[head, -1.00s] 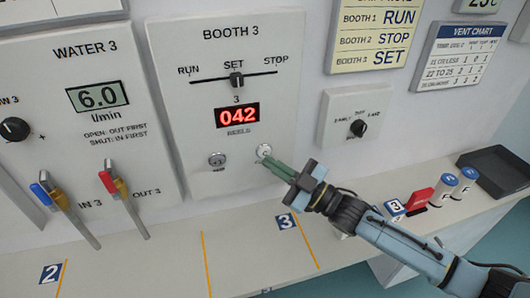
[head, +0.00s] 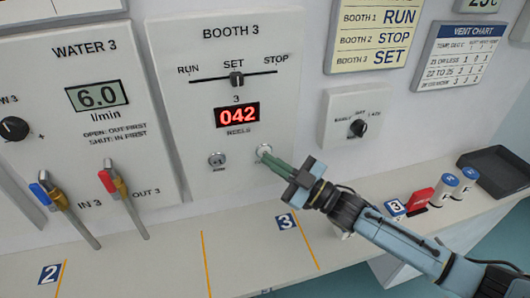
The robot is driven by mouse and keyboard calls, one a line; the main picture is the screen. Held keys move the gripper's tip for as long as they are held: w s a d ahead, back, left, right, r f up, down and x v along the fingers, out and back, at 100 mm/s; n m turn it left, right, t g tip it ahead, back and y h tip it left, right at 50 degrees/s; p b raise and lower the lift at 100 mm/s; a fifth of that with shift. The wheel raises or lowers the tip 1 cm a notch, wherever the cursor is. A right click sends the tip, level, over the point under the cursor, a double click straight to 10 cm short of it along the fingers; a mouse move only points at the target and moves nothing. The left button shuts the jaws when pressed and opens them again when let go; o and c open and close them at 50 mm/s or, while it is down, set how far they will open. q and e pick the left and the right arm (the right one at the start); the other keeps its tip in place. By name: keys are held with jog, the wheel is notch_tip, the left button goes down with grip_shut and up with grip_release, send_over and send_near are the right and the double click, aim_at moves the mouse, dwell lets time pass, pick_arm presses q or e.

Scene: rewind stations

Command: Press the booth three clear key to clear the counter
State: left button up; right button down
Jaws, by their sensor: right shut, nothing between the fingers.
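The Booth 3 panel (head: 215,190) is on the wall, its slider knob (head: 236,79) at SET. Its red counter display (head: 237,115) reads 042, with REELS below. Two round keys sit under it: a left one (head: 217,160) and a right, paler one (head: 264,151). The label under the right key is hidden by my right gripper (head: 268,158). That gripper is shut, with green fingers, and its tips are at the right key's lower edge. I cannot tell whether they touch it. My left gripper is not in view.
A small dial box (head: 358,122) is right of the booth panel. On the shelf (head: 150,265) stand a red block (head: 418,198), white cylinders (head: 447,188) and a dark tray (head: 497,168). The shelf front is clear.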

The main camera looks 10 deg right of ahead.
jog(key=shift+w, duration=0.4)
jog(key=shift+s, duration=0.15)
dwell(0.5)
jog(key=shift+s+p, duration=0.4)
jog(key=shift+s, duration=0.25)
jog(key=s+p, duration=0.2)
jog(key=s, duration=0.3)
jog(key=shift+d+p, duration=0.1)
jog(key=shift+p, duration=0.3)
dwell(0.5)
